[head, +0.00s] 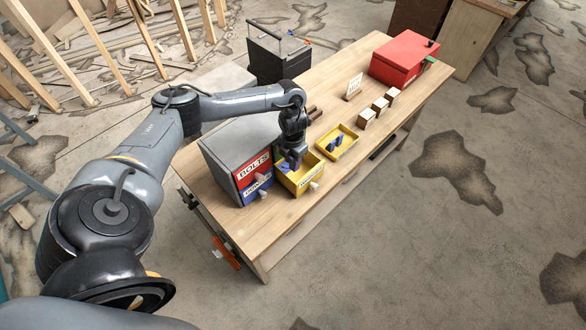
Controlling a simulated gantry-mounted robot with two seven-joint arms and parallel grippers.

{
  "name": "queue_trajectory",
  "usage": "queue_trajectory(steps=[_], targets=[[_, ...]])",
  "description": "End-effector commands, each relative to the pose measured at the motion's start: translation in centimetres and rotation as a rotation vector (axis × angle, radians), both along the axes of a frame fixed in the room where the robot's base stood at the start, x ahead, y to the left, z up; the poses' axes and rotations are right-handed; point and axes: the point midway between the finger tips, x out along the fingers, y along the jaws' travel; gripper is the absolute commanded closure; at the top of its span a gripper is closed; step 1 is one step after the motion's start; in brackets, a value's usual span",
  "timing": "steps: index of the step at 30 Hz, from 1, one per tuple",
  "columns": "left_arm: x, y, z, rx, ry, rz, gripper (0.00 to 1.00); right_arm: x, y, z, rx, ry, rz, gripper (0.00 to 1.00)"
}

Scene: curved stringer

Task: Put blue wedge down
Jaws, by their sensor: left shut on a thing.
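My left gripper (293,162) points down over the open yellow drawer (304,186) at the front of the grey cabinet. It is shut on a blue wedge, mostly hidden by the fingers. Blue shows at the fingertips, at or just inside the drawer (284,167); I cannot tell whether the wedge touches the drawer floor. A yellow tray (350,150) with dark blue pieces (337,142) in it lies on the table to the right of the gripper. My right gripper is not in view.
The grey cabinet (231,151) has a red drawer front marked BOLTS (254,170) and a blue one below. Several small brown-and-white blocks (379,105), a white sign (354,85) and a red toolbox (402,59) stand farther along the wooden table (262,237).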

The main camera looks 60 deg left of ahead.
Motion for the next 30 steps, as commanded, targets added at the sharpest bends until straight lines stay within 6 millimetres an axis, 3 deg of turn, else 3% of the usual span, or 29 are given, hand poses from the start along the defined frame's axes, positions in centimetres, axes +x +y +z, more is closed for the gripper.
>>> queue_trajectory(steps=[7, 16, 30], targets=[[0.0, -0.1, -1.6, -0.001, 0.001, 0.001, 1.00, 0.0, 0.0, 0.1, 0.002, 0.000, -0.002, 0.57], [0.0, -0.1, -5.1, -0.001, 0.002, 0.001, 1.00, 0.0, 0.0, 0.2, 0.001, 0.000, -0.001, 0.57], [0.0, 0.0, -5.9, 0.000, 0.000, -0.001, 1.00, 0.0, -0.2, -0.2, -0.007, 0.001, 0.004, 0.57]])
